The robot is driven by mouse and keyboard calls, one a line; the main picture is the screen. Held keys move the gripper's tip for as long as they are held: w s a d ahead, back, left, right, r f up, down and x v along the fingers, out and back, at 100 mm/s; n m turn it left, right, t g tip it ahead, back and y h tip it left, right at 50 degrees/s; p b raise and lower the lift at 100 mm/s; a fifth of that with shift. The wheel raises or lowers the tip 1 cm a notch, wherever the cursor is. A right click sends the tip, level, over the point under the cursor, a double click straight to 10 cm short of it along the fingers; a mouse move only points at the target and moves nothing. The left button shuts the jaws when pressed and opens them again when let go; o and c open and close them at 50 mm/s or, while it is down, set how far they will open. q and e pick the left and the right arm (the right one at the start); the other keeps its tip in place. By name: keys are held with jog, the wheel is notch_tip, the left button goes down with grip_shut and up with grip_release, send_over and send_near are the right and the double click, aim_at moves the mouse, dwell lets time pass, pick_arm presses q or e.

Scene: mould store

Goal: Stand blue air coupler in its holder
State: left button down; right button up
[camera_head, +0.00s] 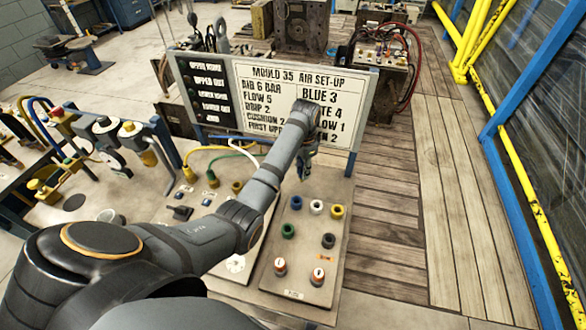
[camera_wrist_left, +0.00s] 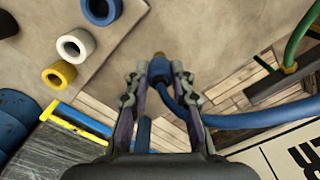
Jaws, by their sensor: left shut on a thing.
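My left gripper (camera_head: 305,166) is shut on the blue air coupler (camera_wrist_left: 158,68), which has a brass-coloured tip and a blue hose (camera_wrist_left: 235,121) running off to the right in the left wrist view. The coupler is held in the air, in front of the sign board, above the far part of the panel. A blue ring holder (camera_head: 296,203) stands on the panel below the gripper; it also shows at the top of the left wrist view (camera_wrist_left: 101,10). The coupler is apart from it. My right gripper is not in view.
White (camera_head: 316,207), yellow (camera_head: 337,211), green (camera_head: 288,230) and black rings (camera_head: 328,241) stand on the panel (camera_head: 300,251). The sign board (camera_head: 295,97) rises behind. Wooden floor lies at right.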

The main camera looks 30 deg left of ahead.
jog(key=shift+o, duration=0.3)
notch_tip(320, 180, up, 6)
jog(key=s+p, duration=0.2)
jog(key=p, duration=0.3)
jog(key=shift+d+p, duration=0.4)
pick_arm(q)
jog(key=s+d+r+m+p, duration=0.3)
jog(key=s+r+p, duration=0.4)
jog(key=s+r, duration=0.1)
jog(key=f, duration=0.5)
jog(key=shift+s+a+f+b, duration=0.2)
jog(key=shift+s+f+b, duration=0.1)
jog(key=shift+b, duration=0.1)
jog(key=shift+f, duration=0.15)
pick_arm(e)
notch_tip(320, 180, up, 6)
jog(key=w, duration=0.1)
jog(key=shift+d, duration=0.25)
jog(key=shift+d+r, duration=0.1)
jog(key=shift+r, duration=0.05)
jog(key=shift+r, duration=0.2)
pick_arm(q)
jog(key=shift+f, duration=0.1)
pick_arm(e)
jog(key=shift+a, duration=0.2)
